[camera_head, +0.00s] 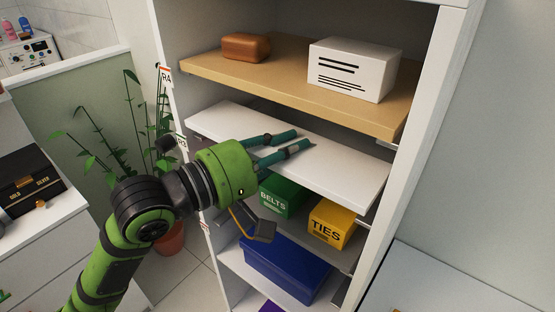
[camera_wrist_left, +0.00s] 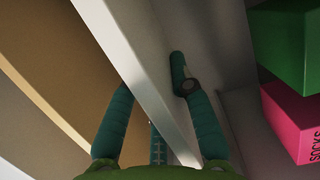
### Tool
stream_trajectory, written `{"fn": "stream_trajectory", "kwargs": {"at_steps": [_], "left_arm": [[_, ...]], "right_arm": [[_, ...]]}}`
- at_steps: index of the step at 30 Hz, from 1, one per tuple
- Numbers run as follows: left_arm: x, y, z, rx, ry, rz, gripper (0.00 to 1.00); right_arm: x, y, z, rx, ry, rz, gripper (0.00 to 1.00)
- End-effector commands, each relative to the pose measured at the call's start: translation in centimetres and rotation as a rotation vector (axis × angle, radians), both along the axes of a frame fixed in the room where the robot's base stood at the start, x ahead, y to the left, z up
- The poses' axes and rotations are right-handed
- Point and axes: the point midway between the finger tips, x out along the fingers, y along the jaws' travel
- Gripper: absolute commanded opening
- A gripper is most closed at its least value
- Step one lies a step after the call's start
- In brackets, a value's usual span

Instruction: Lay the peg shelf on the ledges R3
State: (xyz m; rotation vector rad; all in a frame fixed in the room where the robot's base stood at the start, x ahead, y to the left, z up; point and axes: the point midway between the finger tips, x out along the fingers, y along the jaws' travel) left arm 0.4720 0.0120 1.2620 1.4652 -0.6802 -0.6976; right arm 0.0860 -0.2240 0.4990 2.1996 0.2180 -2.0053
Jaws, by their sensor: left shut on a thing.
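The peg shelf, a white board (camera_head: 335,165), is inside the wardrobe, below the wooden shelf. In the left wrist view the board (camera_wrist_left: 140,75) runs between the two fingers of the gripper (camera_wrist_left: 158,125). Its front edge slopes down to the right more steeply than the wooden shelf's edge. A small R3 label (camera_head: 181,143) shows on the left post, partly covered by the arm. I cannot tell whether the board touches the ledges. My right gripper is not in view.
The wooden shelf (camera_head: 300,85) above carries a brown block (camera_head: 246,47) and a white box (camera_head: 353,69). Below are a green BELTS box (camera_head: 282,197), a yellow TIES box (camera_head: 331,223) and a blue bin (camera_head: 285,268). A plant (camera_head: 120,140) stands left of the wardrobe.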

Motion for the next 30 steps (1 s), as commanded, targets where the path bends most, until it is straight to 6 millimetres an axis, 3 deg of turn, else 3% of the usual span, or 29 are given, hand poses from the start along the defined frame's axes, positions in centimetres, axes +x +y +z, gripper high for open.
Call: {"fn": "stream_trajectory", "kwargs": {"at_steps": [7, 15, 30], "left_arm": [[2.0, -1.4, -0.2, -0.002, -0.002, -0.001, 0.0], [1.9, -1.2, -2.2, -0.002, -0.001, 0.0, 0.0], [1.8, -1.2, -2.5, -0.002, -0.003, 0.0, 0.0]], "right_arm": [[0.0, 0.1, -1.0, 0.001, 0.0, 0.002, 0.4], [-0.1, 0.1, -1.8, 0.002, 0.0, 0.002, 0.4], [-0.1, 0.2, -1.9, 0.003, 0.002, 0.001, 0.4]]}}
